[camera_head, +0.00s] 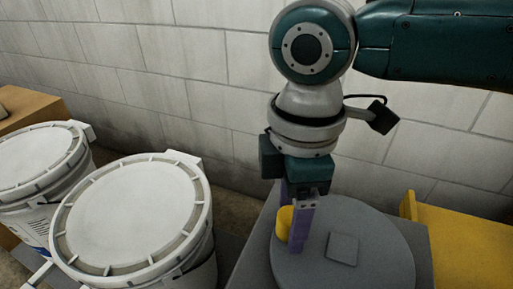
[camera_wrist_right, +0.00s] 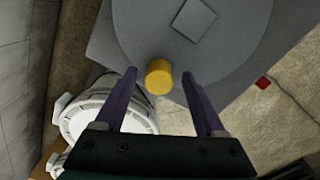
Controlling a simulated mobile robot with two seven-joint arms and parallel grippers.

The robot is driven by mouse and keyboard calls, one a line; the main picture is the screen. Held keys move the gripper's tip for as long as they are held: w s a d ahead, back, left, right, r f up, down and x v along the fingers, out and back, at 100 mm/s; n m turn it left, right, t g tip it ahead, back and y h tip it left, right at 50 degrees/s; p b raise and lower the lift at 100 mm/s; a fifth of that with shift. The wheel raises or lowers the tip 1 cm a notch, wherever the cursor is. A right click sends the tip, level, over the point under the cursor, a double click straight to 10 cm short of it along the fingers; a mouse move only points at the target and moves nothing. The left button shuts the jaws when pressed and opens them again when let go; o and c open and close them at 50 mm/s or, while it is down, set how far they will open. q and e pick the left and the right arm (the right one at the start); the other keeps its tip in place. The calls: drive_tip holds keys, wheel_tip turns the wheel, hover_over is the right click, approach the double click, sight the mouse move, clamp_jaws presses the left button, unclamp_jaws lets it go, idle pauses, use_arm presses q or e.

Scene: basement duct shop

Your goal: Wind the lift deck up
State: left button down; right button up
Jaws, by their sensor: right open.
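A round grey disc (camera_head: 385,245) with a raised square plate (camera_head: 343,248) at its middle and a yellow knob (camera_head: 284,223) near its left rim lies below my right gripper (camera_head: 293,226). In the right wrist view the disc (camera_wrist_right: 150,30) is at the top, and the yellow knob (camera_wrist_right: 159,77) stands between the two purple fingers, with a visible gap on each side. My right gripper (camera_wrist_right: 159,80) is open and points down around the knob. In the head view the near finger hides part of the knob. I cannot make out the lift deck for certain. My left gripper is not in view.
Two white lidded buckets (camera_head: 130,212) (camera_head: 40,155) stand at the left, close to the disc. A yellow body (camera_head: 465,245) is at the right. A block wall (camera_head: 180,60) runs behind. A small red thing (camera_wrist_right: 263,83) shows on the right in the wrist view.

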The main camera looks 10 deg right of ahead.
drive_tip(key=shift+f, duration=0.5)
drive_tip(key=shift+c, duration=0.4)
clamp_jaws()
drive_tip(key=shift+r, duration=0.1)
idle(0.6)
